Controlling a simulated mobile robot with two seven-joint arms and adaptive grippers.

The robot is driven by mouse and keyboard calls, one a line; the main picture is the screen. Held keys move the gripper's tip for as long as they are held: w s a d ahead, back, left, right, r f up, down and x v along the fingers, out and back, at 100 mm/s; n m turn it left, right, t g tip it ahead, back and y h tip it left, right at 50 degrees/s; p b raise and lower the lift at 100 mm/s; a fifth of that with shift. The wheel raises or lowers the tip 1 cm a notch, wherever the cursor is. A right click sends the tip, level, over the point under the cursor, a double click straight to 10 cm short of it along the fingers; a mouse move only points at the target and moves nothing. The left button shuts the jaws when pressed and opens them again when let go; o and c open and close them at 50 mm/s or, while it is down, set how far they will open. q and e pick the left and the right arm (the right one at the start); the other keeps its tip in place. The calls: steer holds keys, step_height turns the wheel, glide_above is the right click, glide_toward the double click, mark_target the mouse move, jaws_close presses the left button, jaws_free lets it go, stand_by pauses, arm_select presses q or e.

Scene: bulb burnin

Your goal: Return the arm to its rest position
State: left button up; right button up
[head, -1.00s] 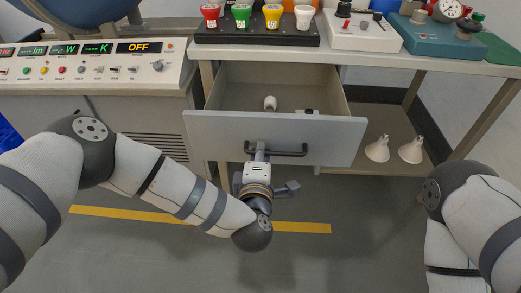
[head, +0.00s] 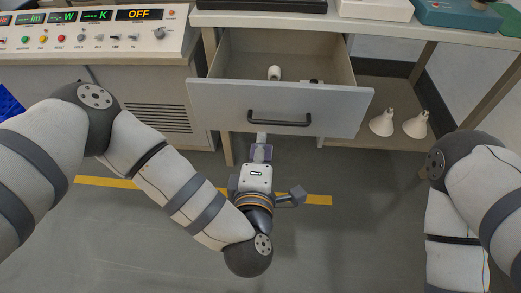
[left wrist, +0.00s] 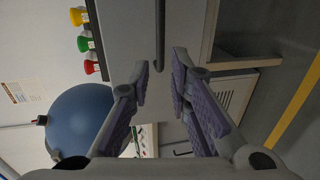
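My left arm (head: 170,185) comes in from the left and bends at the bottom middle. Its gripper (head: 262,140) points up toward the drawer front, just below the dark handle (head: 279,123), apart from it. In the left wrist view the two purple-padded fingers (left wrist: 162,68) stand apart with nothing between them, and the handle (left wrist: 160,35) shows beyond the tips. The grey drawer (head: 225,100) is pulled open. My right arm (head: 460,200) shows at the right edge; its gripper is out of view.
A small white object (head: 275,73) lies in the drawer. Two white reflector bulbs (head: 382,123) stand on the lower shelf. A control console (head: 90,37) is at left. The left wrist view shows a blue sphere (left wrist: 85,118). Floor with a yellow stripe (head: 105,182) lies below.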

arm_select(q)
steer(key=v, duration=0.2)
steer(key=shift+s+r, duration=0.1)
steer(key=shift+s, duration=0.2)
steer(key=s+a+f+m+g+h+p, duration=0.1)
steer(key=s+f+m+g+h+p, duration=0.1)
steer(key=s+f+m+g, duration=0.35)
steer(key=s+a+f+m+g+h+p, duration=0.1)
steer(key=s+f+m+g+h+p, duration=0.2)
steer(key=s+m, duration=0.45)
steer(key=s+a+m+g+y+p, duration=0.1)
steer(key=s+a+m+g+y, duration=0.1)
steer(key=s+a+g, duration=0.3)
steer(key=s+a+m+g+y+p, duration=0.1)
steer(key=s+a+m+g+y, duration=0.1)
steer(key=s+a, duration=1)
steer(key=s+g+y, duration=0.1)
steer(key=s+g, duration=0.1)
steer(key=s, duration=0.5)
steer(key=shift+a+m+g, duration=0.15)
steer(key=shift+m+g, duration=0.15)
steer(key=shift+g, duration=0.05)
arm_select(e)
steer(key=w+r+t, duration=0.2)
steer(key=w+r, duration=0.5)
steer(key=r, duration=0.1)
steer(key=shift+w+r+t, duration=0.15)
steer(key=shift+w+t, duration=0.1)
steer(key=shift+t, duration=0.15)
